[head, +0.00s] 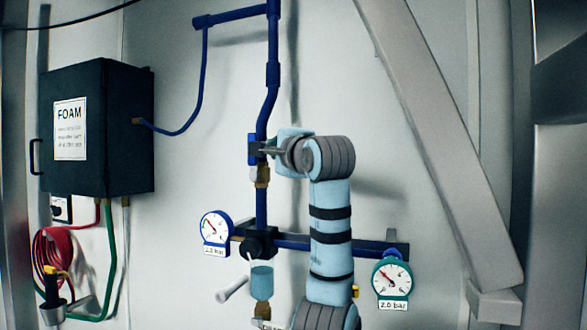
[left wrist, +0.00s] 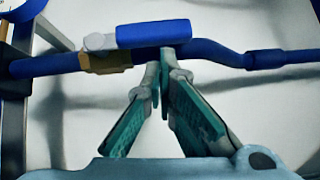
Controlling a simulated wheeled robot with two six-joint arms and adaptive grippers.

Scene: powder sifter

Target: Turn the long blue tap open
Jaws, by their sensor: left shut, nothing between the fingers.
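The long blue tap handle (head: 252,149) sits on the upright blue pipe, above a brass valve body (head: 261,176). In the left wrist view the handle (left wrist: 154,34) lies lengthwise along the pipe, with the brass valve (left wrist: 105,62) at its left end. My left gripper (head: 262,151) is shut and empty. Its fingertips (left wrist: 160,56) are together beside the handle's right part, over the pipe. I cannot tell whether they touch the handle. My right gripper is not in view.
A black FOAM box (head: 98,128) hangs on the left wall, above a red hose (head: 52,255). A blue gauge (head: 215,227) and a green gauge (head: 392,276) flank the lower pipe. A clear blue-filled cup (head: 261,282) hangs below. A grey diagonal beam (head: 440,140) stands right.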

